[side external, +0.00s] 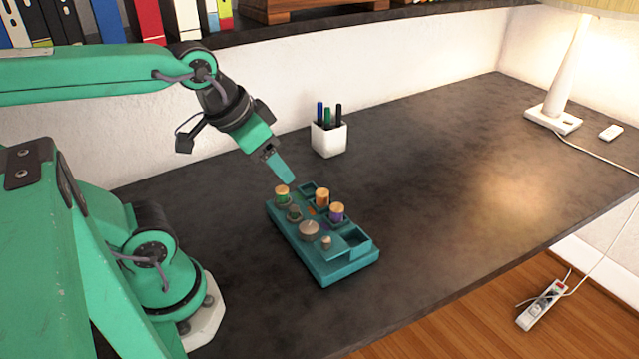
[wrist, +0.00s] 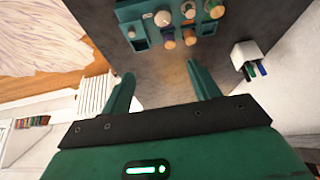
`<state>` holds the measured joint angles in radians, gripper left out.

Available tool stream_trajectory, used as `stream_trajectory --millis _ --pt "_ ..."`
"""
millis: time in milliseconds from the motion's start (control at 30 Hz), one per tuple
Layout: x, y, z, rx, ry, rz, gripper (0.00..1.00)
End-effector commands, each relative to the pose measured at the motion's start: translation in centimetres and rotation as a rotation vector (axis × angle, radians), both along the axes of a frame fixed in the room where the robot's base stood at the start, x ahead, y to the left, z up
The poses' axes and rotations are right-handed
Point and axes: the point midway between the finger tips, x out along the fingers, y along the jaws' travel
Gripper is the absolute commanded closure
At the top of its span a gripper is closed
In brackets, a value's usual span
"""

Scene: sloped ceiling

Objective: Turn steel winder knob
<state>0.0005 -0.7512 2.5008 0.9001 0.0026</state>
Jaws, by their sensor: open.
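A teal tray-like device (side external: 327,272) lies on the dark desk, and its edge shows at the top of the wrist view (wrist: 141,43). A round grey steel-looking knob (side external: 309,230) stands on its nearer half; it appears in the wrist view (wrist: 162,18) as a pale disc. A small tan peg (side external: 327,242) stands beside it. My gripper (side external: 284,172) is above and behind the device's far end, apart from the knob. In the wrist view my gripper (wrist: 160,72) has its two green fingers spread, with nothing between them.
Several thread-like spools (side external: 337,212) stand upright on the device near the knob. A white pen cup (side external: 328,138) stands behind the device by the wall. A lamp (side external: 555,115) is at the far right. The desk right of the device is clear.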

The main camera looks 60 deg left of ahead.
Motion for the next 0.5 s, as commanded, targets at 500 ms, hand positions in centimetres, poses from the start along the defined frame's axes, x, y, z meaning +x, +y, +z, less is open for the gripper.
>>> stream_trajectory --millis 500 --pt "0.43 0.04 -0.11 0.001 0.028 0.001 0.52"
